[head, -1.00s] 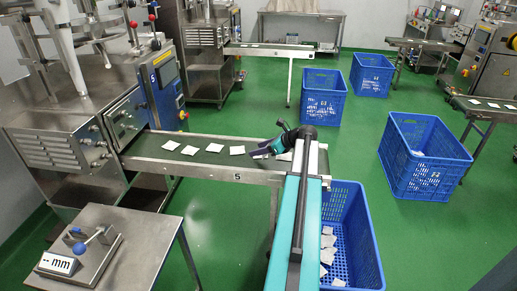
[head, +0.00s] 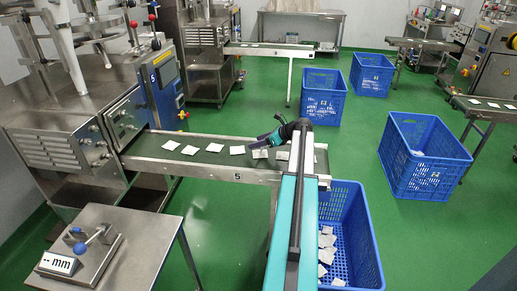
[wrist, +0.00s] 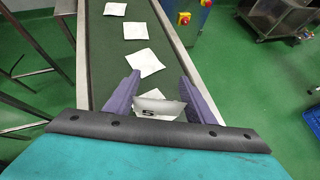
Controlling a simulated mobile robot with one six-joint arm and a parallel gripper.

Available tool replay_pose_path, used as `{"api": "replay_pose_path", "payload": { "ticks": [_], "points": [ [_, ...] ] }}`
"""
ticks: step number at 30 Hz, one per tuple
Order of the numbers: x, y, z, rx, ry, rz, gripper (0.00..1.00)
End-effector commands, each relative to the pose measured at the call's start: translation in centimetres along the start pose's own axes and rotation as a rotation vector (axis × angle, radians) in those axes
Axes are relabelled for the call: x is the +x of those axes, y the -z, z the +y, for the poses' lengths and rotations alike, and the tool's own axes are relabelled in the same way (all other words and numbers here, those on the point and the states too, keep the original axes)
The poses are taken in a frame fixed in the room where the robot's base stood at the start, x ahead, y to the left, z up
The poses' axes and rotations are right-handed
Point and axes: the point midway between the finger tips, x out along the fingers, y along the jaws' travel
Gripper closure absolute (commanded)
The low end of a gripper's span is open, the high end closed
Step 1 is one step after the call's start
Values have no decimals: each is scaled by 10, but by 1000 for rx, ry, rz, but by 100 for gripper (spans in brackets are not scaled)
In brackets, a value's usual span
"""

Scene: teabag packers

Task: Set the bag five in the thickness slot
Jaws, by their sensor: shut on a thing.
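My gripper (head: 262,140) is just above the conveyor belt. In the wrist view its two purple fingers (wrist: 160,93) are shut on a white teabag marked 5, bag five (wrist: 160,106). In the head view I cannot make out the held bag clearly. The thickness gauge (head: 98,262) stands on the steel side table at the lower left, with a blue ball-ended lever (head: 96,236) and a display (head: 57,264) reading "-- mm". Its slot is too small to make out.
The conveyor (head: 200,160) carries several more white bags, some close under my gripper. A blue crate (head: 370,245) with bags in it stands beside my arm. The side table (head: 140,255) has bare room right of the gauge. Other blue crates stand on the green floor behind.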

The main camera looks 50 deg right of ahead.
Motion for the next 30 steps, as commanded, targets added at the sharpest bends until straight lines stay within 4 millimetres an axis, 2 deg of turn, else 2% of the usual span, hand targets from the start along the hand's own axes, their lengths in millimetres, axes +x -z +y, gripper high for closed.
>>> {"api": "replay_pose_path", "payload": {
  "ticks": [12,26,27,30],
  "points": [
    [19,28,0,1,0,1,74],
    [21,31,0,0,0,0,74],
    [22,32,0,0,0,0,49],
    [21,31,0,0,0,0,32]
  ]
}}
